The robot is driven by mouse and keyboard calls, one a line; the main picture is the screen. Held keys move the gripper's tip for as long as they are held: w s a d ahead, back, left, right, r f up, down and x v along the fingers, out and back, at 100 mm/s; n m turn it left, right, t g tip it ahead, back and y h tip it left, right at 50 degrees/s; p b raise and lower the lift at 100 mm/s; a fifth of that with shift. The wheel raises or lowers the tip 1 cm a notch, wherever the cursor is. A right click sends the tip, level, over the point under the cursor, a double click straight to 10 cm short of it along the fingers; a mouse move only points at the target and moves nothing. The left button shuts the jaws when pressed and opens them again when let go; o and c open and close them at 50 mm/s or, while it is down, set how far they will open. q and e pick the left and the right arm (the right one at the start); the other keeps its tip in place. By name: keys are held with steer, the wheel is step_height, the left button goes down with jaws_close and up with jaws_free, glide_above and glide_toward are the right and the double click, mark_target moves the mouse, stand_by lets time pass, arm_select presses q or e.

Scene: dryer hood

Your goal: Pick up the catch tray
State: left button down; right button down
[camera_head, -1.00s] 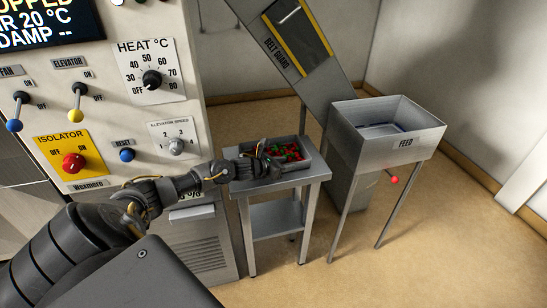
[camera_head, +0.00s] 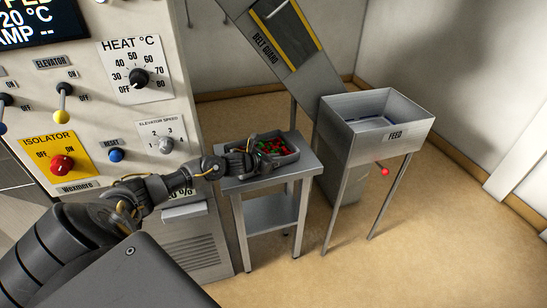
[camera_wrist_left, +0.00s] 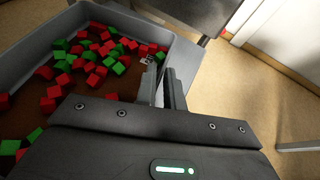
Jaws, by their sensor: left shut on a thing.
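The catch tray (camera_head: 284,162) is a grey, open tray holding several small red and green cubes. It is on the small metal table, and I see no clear gap beneath it. My left gripper (camera_head: 252,154) reaches in from the left over the tray's near left part and hides some of it. In the left wrist view the tray's wall (camera_wrist_left: 184,58) runs up to the fingers of my left gripper (camera_wrist_left: 164,88). They are shut on the tray's rim. The cubes lie to the left of the fingers there. My right gripper is not in view.
The small metal table (camera_head: 308,166) stands beside the control panel (camera_head: 115,25). The feed hopper (camera_head: 400,138) on thin legs stands to its right, with the sloping belt guard (camera_head: 262,62) behind. The floor in front on the right is clear.

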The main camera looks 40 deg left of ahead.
arm_select(q)
step_height(320, 180, up, 3)
steer(key=shift+w+r+p, duration=0.1)
steer(key=shift+p, duration=0.75)
steer(key=s+d+r+p, duration=0.8)
steer(key=s+d+r, duration=0.1)
steer(key=d, duration=0.1)
steer(key=shift+d+r+p, duration=0.25)
steer(key=shift+d+p, duration=0.1)
steer(key=shift+d, duration=0.05)
